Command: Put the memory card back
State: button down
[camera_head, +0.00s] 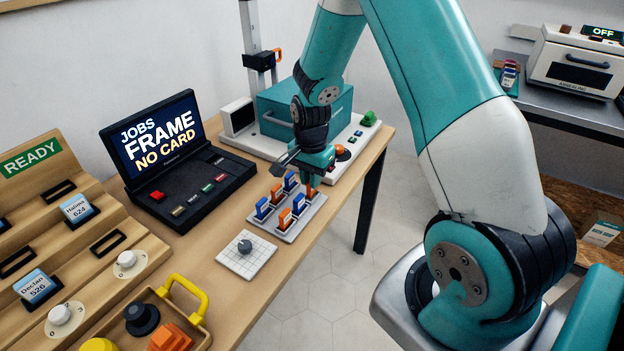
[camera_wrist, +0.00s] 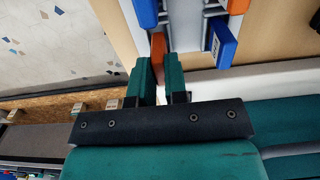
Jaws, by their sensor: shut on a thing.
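My gripper (camera_head: 318,168) is shut on an orange memory card (camera_head: 310,190) at the far right corner of the grey card rack (camera_head: 292,236). In the wrist view, this orange card (camera_wrist: 158,46) shows between the two teal fingers of my gripper (camera_wrist: 160,75). I cannot tell whether its lower end sits in the rack or just above it. Several other blue and orange cards stand upright in the rack, including a blue card (camera_head: 262,208) and an orange card (camera_head: 285,219). A black console (camera_head: 180,160) reads "JOBS FRAME NO CARD".
A white gridded pad with a grey knob (camera_head: 246,253) lies in front of the rack. A teal-bodied machine (camera_head: 270,108) stands behind my gripper. A wooden stepped panel (camera_head: 70,250) and a yellow-handled tray (camera_head: 205,305) are at left. The table's right edge is close to the rack.

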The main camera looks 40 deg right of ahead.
jog(key=shift+f, duration=0.35)
jog(key=shift+f, duration=0.1)
jog(key=c, duration=1.1)
grip_release()
jog(key=shift+c, duration=0.2)
notch_tip(320, 180, up, 12)
jog(key=s+a+r+n+y, duration=0.1)
jog(key=s+a+r+n, duration=0.25)
jog(key=a, duration=0.25)
jog(key=s+a+r+n+y, duration=0.1)
jog(key=s+a+r+n, duration=0.25)
jog(key=a+n, duration=0.2)
jog(key=s+a+r+n+y+p, duration=0.1)
jog(key=s+a+r+n+p, duration=0.1)
jog(key=s+a+r+n, duration=0.2)
jog(key=s+a+r+n+y+p, duration=0.1)
jog(key=s+a+r+n, duration=0.3)
jog(key=s, duration=0.7)
jog(key=a+n+p, duration=0.1)
jog(key=a+n, duration=0.1)
jog(key=n, duration=0.2)
jog(key=shift+s+a+r, duration=0.15)
jog(key=shift+a+r, duration=0.15)
jog(key=shift+r, duration=0.1)
